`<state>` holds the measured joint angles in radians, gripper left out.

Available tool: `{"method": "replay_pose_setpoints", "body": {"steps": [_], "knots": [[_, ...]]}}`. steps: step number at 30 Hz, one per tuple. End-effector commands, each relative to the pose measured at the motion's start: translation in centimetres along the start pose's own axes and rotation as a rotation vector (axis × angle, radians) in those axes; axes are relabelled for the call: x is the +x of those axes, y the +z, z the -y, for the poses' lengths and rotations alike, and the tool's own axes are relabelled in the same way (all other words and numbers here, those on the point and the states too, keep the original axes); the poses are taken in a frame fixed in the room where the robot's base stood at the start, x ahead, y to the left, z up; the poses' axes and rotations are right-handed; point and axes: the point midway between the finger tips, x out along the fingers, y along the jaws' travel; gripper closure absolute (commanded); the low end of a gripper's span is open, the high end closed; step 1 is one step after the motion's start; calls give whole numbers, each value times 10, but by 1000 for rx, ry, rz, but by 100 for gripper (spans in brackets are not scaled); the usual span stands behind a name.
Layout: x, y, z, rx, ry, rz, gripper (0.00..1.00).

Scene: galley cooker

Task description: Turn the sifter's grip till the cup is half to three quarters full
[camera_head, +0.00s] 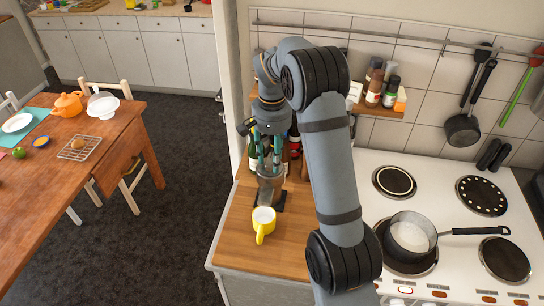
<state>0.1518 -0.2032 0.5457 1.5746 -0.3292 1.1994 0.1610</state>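A yellow cup (258,226) stands upright on the wooden counter, with its handle towards the front. Its inside looks pale; I cannot tell how full it is. Just behind it is a grey metal body that looks like the sifter (268,188), by a dark flat base (284,203). My gripper (265,171) points down over the top of this body, its teal fingers on either side of the upper part. The sifter's grip is hidden or too small to make out, and I cannot tell whether the fingers touch it.
Bottles (295,140) stand close behind my gripper. A spice shelf (374,108) hangs to the right. The hob holds a saucepan (411,234) of pale contents. The counter (284,252) is clear in front and right of the cup. A table (60,195) stands left.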

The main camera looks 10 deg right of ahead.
Motion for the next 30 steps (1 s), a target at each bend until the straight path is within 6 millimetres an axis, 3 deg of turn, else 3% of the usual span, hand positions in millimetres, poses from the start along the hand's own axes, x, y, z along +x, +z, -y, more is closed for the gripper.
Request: {"method": "replay_pose_setpoints", "body": {"steps": [18,30], "knots": [[0,0,0,-1,0,0,100],[2,0,0,77,0,-2,100]]}}
